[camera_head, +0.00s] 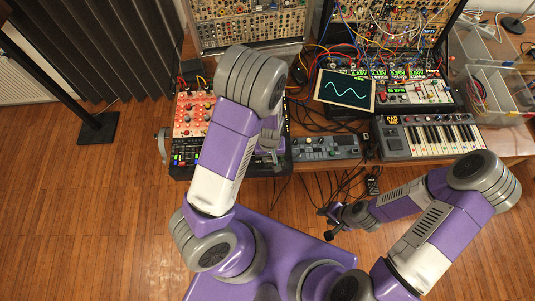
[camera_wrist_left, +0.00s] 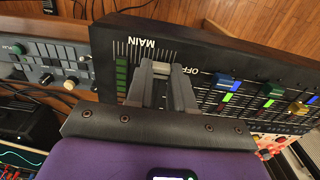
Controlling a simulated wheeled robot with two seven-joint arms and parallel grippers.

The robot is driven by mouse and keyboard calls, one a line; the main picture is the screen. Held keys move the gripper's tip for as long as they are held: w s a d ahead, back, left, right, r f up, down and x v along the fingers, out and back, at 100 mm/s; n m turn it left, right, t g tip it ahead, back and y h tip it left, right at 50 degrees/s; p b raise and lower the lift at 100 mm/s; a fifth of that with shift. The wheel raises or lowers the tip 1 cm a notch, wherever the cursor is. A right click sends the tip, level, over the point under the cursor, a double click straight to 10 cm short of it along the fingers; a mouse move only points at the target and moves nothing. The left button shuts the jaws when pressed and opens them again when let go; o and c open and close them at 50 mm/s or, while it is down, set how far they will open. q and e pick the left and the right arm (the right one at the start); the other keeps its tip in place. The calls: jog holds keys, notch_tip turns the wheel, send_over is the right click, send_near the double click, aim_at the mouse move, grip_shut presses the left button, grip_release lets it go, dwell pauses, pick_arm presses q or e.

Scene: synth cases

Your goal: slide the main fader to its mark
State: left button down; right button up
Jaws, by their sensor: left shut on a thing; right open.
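The mixer (camera_head: 187,152) stands at the left end of the table, partly hidden behind my left arm. In the left wrist view its black panel (camera_wrist_left: 215,50) shows the word MAIN (camera_wrist_left: 140,42) beside a row of white scale lines and a green level meter (camera_wrist_left: 121,75). My left gripper (camera_wrist_left: 168,70) is down at the main fader's slot, shut on the main fader's cap, which the fingers mostly hide. The mark cannot be made out. In the head view my right gripper (camera_head: 328,222) is open and empty, in front of the table.
A small grey controller (camera_head: 325,148), a keyboard (camera_head: 435,136) and a tablet with a wave (camera_head: 345,90) stand to the right. Loose cables lie between them.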

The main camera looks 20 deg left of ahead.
aim_at(269, 159)
pick_arm(q)
jog(key=c, duration=1.1)
grip_release()
jog(key=shift+s+f, duration=0.1)
jog(key=shift+s, duration=0.05)
jog(key=shift+o, duration=0.7)
notch_tip(269, 159, up, 8)
jog(key=shift+f+p, duration=0.15)
jog(key=shift+p, duration=1)
jog(key=shift+f, duration=0.1)
